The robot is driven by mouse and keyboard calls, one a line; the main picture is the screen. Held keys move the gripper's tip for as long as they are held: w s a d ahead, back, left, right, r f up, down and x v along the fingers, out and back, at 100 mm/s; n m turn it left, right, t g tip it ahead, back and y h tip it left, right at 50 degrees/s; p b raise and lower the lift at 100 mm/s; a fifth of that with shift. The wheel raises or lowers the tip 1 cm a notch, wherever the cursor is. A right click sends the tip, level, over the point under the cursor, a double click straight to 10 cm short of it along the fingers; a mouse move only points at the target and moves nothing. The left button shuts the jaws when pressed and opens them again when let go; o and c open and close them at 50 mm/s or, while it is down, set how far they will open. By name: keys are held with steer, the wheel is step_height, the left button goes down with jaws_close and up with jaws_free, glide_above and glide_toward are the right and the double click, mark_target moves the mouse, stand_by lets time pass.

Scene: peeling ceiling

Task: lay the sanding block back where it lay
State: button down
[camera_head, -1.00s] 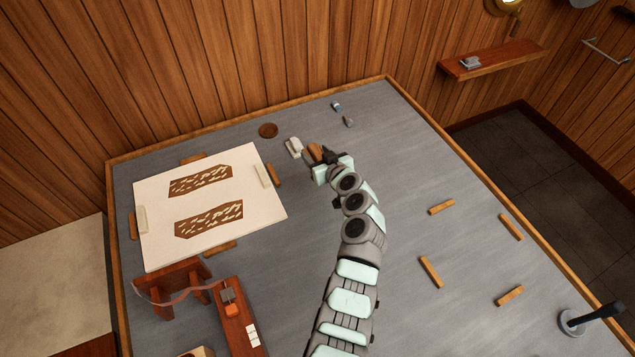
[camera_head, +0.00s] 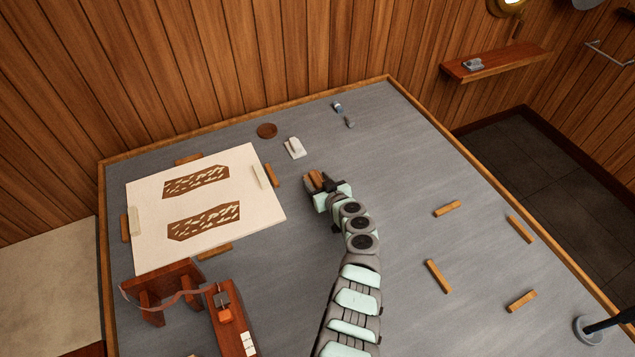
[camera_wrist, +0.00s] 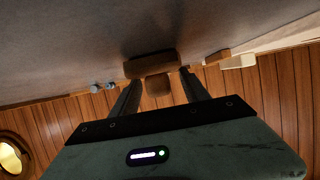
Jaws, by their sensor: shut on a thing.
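The sanding block (camera_head: 316,180) is a brown wooden piece in my gripper (camera_head: 322,185), over the grey table (camera_head: 400,160) right of the white board. In the wrist view my gripper's two dark fingers (camera_wrist: 158,92) are closed around the block's short knob, and the wider body of the sanding block (camera_wrist: 152,67) lies beyond the fingertips. The block appears above the table; the exact gap under it cannot be told. Its underside is hidden.
A white block (camera_head: 294,147) stands up and left of my gripper. A white board (camera_head: 150,205) with two brown patterned patches lies left. A brown disc (camera_head: 267,131) and small blue-grey pieces (camera_head: 338,107) lie at the back. Wooden strips (camera_head: 438,276) mark an empty area right.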

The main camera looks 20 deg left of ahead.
steer(key=shift+f, duration=0.15)
steer(key=c, duration=0.6)
jaws_free()
steer(key=shift+o, duration=0.2)
steer(key=shift+s+d+r, duration=0.1)
steer(key=shift+r, duration=0.2)
steer(key=p+v, duration=0.4)
steer(key=v, duration=0.7)
steer(key=shift+s+d, duration=0.25)
